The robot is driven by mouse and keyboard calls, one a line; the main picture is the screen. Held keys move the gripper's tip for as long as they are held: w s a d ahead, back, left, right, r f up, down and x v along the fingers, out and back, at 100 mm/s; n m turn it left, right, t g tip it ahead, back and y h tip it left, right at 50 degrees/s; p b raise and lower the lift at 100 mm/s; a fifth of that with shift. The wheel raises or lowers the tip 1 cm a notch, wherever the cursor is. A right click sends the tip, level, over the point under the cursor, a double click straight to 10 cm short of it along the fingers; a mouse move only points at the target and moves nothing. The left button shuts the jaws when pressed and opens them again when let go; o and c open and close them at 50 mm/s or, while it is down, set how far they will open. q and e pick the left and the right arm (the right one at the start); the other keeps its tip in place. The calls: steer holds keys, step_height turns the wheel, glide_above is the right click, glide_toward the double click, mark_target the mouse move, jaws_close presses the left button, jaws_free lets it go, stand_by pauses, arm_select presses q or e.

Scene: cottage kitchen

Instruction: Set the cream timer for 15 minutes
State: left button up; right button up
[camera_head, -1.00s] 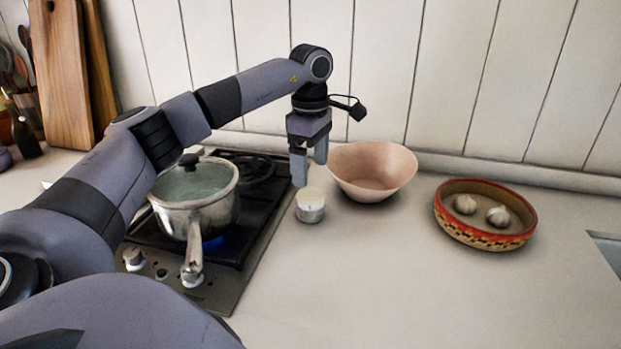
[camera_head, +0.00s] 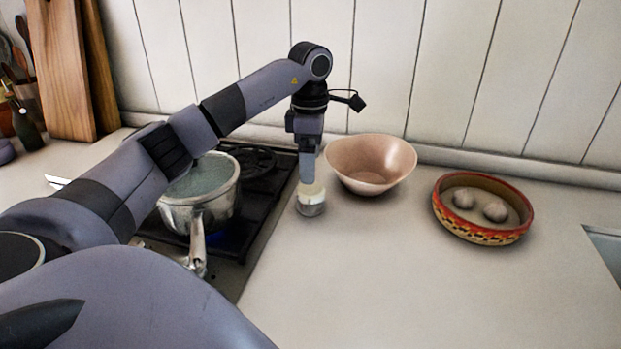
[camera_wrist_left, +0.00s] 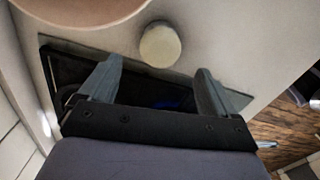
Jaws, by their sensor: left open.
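The cream timer (camera_head: 310,206) is a small round piece with a cream top and a metallic lower band, standing on the counter just right of the stove. It also shows in the left wrist view (camera_wrist_left: 160,45), as a pale disc beyond the fingertips and roughly between their lines. My left gripper (camera_head: 307,182) points down over the timer, and its fingers overlap the timer's top edge in the head view. In the wrist view the left gripper (camera_wrist_left: 157,72) is open with nothing between its fingers. Any dial marks are too small to read. My right gripper is not in view.
A pink bowl (camera_head: 369,165) stands close behind and right of the timer. A pot (camera_head: 190,213) sits on the stove (camera_head: 262,190) to the left. A patterned dish (camera_head: 482,232) with two garlic bulbs (camera_head: 494,211) is farther right. The front counter is clear.

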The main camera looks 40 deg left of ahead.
mark_target(311, 191)
arm_select(q)
step_height(311, 191, down, 6)
steer(key=shift+f+p, duration=0.25)
steer(key=shift+p, duration=0.1)
steer(key=c, duration=1.1)
